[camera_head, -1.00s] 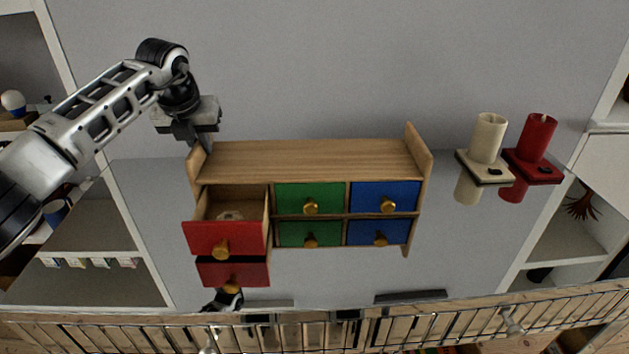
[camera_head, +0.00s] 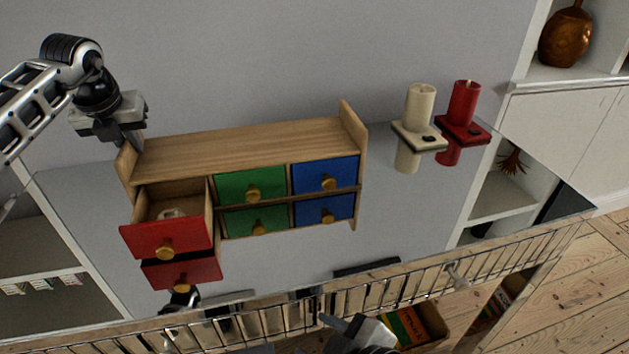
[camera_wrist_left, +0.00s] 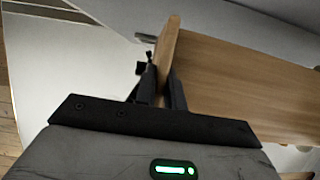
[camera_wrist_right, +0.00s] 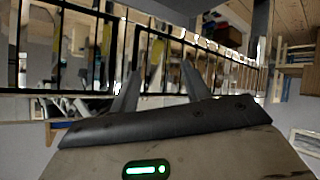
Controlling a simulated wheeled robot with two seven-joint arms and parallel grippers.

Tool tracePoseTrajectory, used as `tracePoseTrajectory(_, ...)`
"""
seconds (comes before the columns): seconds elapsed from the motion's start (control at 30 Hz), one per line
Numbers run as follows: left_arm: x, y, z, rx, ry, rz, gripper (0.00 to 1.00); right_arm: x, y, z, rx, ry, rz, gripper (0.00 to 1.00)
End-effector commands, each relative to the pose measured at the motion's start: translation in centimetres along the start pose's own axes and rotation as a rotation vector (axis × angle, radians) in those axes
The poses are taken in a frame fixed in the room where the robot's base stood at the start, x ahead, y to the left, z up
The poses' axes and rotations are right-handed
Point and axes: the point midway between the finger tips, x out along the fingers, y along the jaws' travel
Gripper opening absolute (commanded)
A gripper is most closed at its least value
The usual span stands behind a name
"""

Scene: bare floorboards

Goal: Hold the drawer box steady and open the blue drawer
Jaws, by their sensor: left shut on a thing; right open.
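A wooden drawer box (camera_head: 240,152) stands on a glossy table. Its red drawer (camera_head: 165,238) at the left is pulled out, with a small pale thing inside. The green drawer (camera_head: 232,187) and the blue drawer (camera_head: 312,182) at the right are closed, each with a gold knob. The darker drawers below look like reflections. My left gripper (camera_head: 130,140) is shut on the box's left end panel; the panel also shows between its fingers in the left wrist view (camera_wrist_left: 166,55). My right gripper (camera_wrist_right: 160,68) is open and empty, low by the front railing, away from the box.
A cream candle (camera_head: 420,104) and a red candle (camera_head: 464,102) stand on holders right of the box. A metal railing (camera_head: 262,320) runs along the table's front edge. The tabletop between box and railing is mostly clear.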

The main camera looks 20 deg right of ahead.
Motion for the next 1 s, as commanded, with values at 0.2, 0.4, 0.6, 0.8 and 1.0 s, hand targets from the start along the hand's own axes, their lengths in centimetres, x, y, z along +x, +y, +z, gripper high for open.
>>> tracePoseTrajectory(0.2,0.0,0.0,0.0,0.001,0.001,0.000,0.00,-0.6,-1.3,-6.4,-0.835,0.024,-0.052,0.47)
tracePoseTrajectory(0.4,0.0,0.0,0.0,0.001,0.001,0.000,0.00,-1.3,-1.5,-11.9,-1.532,0.074,0.036,0.47)
tracePoseTrajectory(0.6,0.0,0.0,0.0,0.001,0.001,-0.001,0.00,-2.3,-1.0,-15.2,-2.133,0.032,0.149,0.47)
tracePoseTrajectory(0.8,0.0,0.0,0.0,0.000,0.001,-0.001,0.00,-2.4,9.2,-12.6,-2.521,-0.465,0.127,0.47)
tracePoseTrajectory(1.0,0.0,0.0,0.0,0.000,0.001,0.000,0.00,-3.6,14.8,-11.7,-2.618,-0.753,0.075,0.47)
